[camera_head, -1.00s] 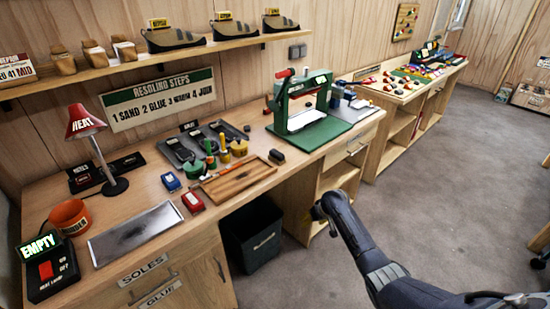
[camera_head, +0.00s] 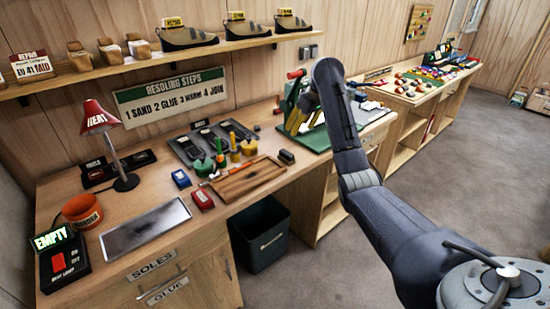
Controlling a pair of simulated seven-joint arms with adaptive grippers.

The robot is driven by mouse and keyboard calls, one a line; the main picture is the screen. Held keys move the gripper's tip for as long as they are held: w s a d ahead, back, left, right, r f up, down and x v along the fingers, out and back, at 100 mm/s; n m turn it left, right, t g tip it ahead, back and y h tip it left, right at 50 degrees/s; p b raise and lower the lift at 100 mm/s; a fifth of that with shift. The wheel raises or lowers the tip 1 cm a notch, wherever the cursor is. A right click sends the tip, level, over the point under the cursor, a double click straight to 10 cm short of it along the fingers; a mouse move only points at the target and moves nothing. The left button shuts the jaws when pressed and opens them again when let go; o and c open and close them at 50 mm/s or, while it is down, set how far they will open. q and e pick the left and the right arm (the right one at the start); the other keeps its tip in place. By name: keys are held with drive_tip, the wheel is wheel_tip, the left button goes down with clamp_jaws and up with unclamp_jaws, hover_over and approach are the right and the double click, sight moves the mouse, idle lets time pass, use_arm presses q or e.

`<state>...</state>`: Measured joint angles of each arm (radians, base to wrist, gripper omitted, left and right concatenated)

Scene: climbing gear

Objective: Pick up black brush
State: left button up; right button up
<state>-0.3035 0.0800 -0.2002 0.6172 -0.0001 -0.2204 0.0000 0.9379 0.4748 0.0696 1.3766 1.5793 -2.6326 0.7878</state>
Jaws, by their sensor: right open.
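A small dark block (camera_head: 286,157), which looks like the black brush, lies on the workbench (camera_head: 237,207) just beyond the right end of the wooden tray (camera_head: 245,179). Its bristles are too small to make out. My right gripper (camera_head: 303,108) is up in front of the green press, above and a little right of the dark block and apart from it. It is open and holds nothing that I can see; its fingers are small and partly hidden by my arm. My left gripper is not in view.
The green press (camera_head: 318,140) stands right of the dark block, partly covered by my arm. Several glue pots and brushes stand behind the tray. A red lamp (camera_head: 97,118) and a metal plate (camera_head: 145,227) are at left. A dark bin (camera_head: 260,236) stands below the bench.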

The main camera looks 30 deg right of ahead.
sight(287, 152)
drive_tip(key=x, duration=1.7)
drive_tip(key=shift+w+d, duration=0.1)
drive_tip(key=shift+w, duration=0.05)
clamp_jaws()
idle(0.4)
